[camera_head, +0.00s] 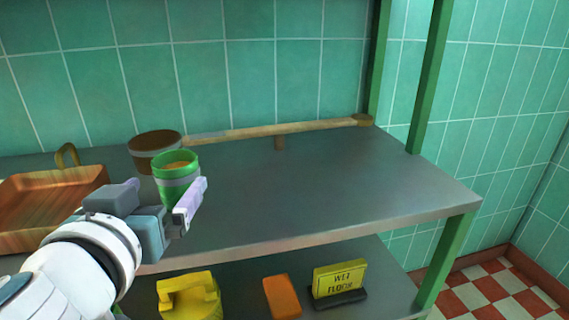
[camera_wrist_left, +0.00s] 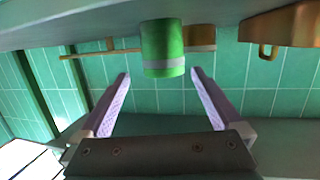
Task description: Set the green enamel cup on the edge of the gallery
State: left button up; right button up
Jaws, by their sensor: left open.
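The green enamel cup (camera_head: 176,182) stands upright on the grey metal shelf (camera_head: 330,200), near its front edge. It has a grey band and something orange-brown inside. My left gripper (camera_head: 168,196) is open at the cup, with one finger showing on its right side in the head view. In the left wrist view the cup (camera_wrist_left: 162,45) is centred between the fingertips of my left gripper (camera_wrist_left: 160,76) and seems just beyond them. I see no contact. No part is clearly recognisable as the gallery. My right gripper is out of view.
A brown cup (camera_head: 152,143) stands close behind the green one. A copper pan (camera_head: 50,200) is at the left. A long wooden-handled tool (camera_head: 290,129) lies along the back. The shelf's right half is clear. Below are a yellow bucket (camera_head: 190,300), an orange block (camera_head: 282,296) and a yellow sign (camera_head: 340,279).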

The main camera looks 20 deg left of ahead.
aim_at(183, 165)
pick_arm(q)
jog(key=x, duration=0.2)
jog(key=shift+w+a, duration=0.3)
jog(key=x, duration=0.5)
jog(key=shift+s, duration=0.1)
jog(key=shift+f, duration=0.1)
jog(key=c, duration=1.2)
